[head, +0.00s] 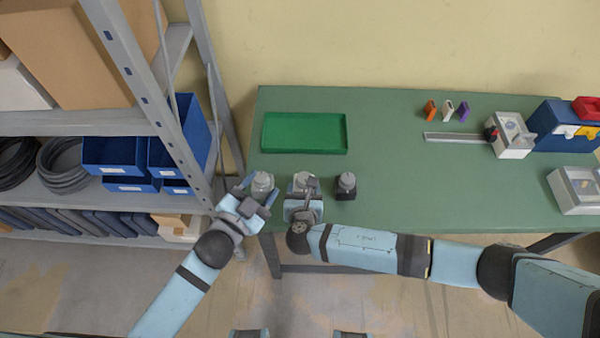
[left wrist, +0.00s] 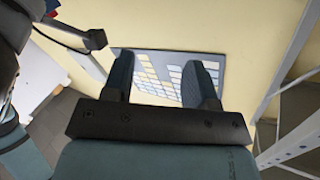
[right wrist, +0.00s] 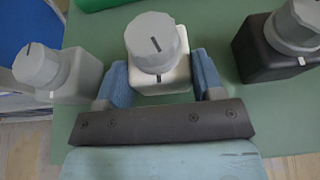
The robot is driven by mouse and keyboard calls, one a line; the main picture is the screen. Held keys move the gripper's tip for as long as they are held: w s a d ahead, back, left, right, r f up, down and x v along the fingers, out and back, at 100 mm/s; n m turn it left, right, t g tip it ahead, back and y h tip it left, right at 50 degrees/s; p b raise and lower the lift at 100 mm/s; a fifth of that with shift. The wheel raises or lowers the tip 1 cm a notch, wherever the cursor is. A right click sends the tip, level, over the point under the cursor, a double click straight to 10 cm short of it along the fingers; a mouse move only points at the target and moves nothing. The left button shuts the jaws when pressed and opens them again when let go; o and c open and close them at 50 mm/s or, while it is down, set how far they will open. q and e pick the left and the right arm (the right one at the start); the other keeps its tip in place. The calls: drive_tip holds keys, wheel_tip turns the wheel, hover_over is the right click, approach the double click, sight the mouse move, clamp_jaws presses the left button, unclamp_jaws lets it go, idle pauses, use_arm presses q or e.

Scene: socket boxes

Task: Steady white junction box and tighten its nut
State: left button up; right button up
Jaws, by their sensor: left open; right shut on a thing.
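The white junction box (right wrist: 160,78) stands on the green bench near its front edge, with a grey nut (right wrist: 154,42) on top. A dark line marks the nut. My right gripper (head: 303,186) is shut on the white box, with one blue finger on each side in the right wrist view (right wrist: 158,82). In the head view, the white box (head: 301,177) is partly hidden by that gripper. My left gripper (head: 259,190) is open. It overlaps the grey box in the head view, but its wrist view shows nothing between the fingers (left wrist: 168,75).
A grey box (right wrist: 72,75) stands left of the white one and a black box (right wrist: 275,55) right of it, both with grey nuts. A green tray (head: 304,133) lies behind. Coloured clips, a rail and more boxes sit at right. A shelf rack (head: 165,110) stands left.

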use_arm(q)
drive_tip(key=d+r+m+g+h, duration=0.9)
drive_tip(key=d+r+m+h, duration=0.35)
drive_tip(key=m, duration=0.75)
drive_tip(key=m+g+y, duration=0.6)
drive_tip(key=m+y, duration=1)
drive_tip(key=m, duration=0.5)
approach(303, 177)
drive_tip(key=x, duration=0.9)
